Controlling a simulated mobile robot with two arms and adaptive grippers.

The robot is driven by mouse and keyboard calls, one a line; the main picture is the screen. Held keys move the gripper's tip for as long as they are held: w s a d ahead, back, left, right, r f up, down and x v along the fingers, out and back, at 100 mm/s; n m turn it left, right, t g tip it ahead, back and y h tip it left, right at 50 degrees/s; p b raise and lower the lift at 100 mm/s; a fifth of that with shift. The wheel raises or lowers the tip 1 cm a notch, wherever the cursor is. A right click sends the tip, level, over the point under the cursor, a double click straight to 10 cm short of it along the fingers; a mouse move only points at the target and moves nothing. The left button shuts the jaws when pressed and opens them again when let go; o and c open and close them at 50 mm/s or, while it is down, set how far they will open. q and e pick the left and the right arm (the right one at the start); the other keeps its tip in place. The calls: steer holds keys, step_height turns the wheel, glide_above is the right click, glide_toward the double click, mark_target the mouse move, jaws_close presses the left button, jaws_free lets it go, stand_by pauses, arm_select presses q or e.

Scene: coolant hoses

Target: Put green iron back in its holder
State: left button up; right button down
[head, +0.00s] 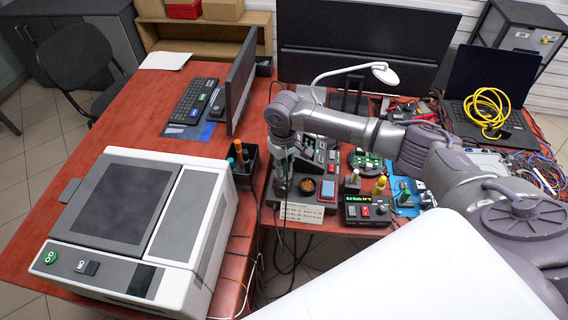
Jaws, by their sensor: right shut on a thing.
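My right gripper (282,168) points down over the front edge of the right-hand table, beside the grey tool stand. It is shut on the green iron (284,163); only a small green part shows between the fingers, and its tip is hard to make out. The grey stand (308,198) with a round brass-coloured cup and a blue pad is just right of the gripper. I cannot tell which opening is the green iron's holder. A pale-handled tool (353,176) and a yellow-handled tool (379,185) stand upright further right. My left gripper is not in view.
A black holder (244,167) with orange-topped tools is left of the gripper. A large white machine (140,225) fills the front left. A lamp (384,73) arches behind my arm.

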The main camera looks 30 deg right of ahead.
stand_by(0.3)
steer(key=shift+c, duration=2)
jaws_free()
steer(key=shift+r+p, duration=2.75)
steer(key=shift+p, duration=0.35)
step_height(320, 180, up, 4)
steer(key=p, duration=0.4)
steer(key=shift+f, duration=0.15)
steer(key=shift+r+p, duration=0.65)
steer(key=shift+r, duration=0.5)
